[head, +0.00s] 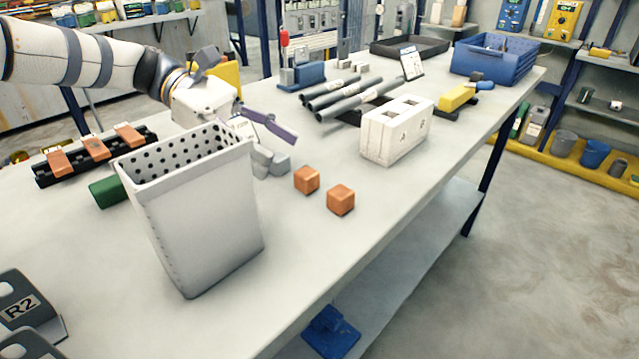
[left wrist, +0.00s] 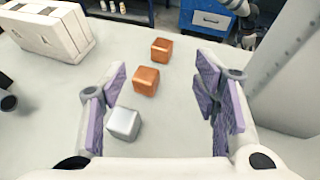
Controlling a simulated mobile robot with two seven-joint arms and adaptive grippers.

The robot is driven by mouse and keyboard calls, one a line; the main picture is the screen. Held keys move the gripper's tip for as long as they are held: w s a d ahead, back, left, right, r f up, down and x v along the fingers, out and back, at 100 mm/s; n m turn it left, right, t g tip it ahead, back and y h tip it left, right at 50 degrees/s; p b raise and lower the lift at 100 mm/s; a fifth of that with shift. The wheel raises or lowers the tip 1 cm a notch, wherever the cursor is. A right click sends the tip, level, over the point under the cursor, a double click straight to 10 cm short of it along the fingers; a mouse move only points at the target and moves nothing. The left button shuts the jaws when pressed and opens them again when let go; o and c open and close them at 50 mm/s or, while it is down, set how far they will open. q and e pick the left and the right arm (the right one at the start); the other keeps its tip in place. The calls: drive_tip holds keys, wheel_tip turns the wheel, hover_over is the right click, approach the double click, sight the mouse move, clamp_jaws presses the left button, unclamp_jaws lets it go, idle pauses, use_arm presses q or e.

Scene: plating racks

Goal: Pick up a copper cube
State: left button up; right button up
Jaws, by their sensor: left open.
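Two copper cubes stand on the grey-white bench in the head view, one nearer the gripper (head: 306,180) and one to its lower right (head: 340,199). The left wrist view also shows the near copper cube (left wrist: 146,81) and the far copper cube (left wrist: 161,50). My left gripper (head: 266,145) is open and empty behind the white bin; the bin partly hides it in the head view. Its purple-padded fingers (left wrist: 165,105) are spread wide in the wrist view. A silver cube (left wrist: 123,124) lies close to the left finger, nearer than the copper cubes. My right gripper is not seen.
A tall white perforated bin (head: 205,215) stands close beside the gripper. A white slotted block (head: 396,131) stands beyond the cubes. Dark rods (head: 345,92) and a blue crate (head: 495,60) lie farther back. A black rack (head: 72,172) with copper plates is at left.

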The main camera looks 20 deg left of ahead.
sight(337, 190)
use_arm(q)
drive_tip(key=x, duration=0.9)
drive_tip(key=shift+s+d+f, duration=0.25)
drive_tip(key=shift+d+f, duration=0.05)
drive_tip(key=shift+f, duration=0.05)
drive_tip(key=shift+d+f, duration=0.1)
drive_tip(key=shift+d, duration=0.35)
clamp_jaws()
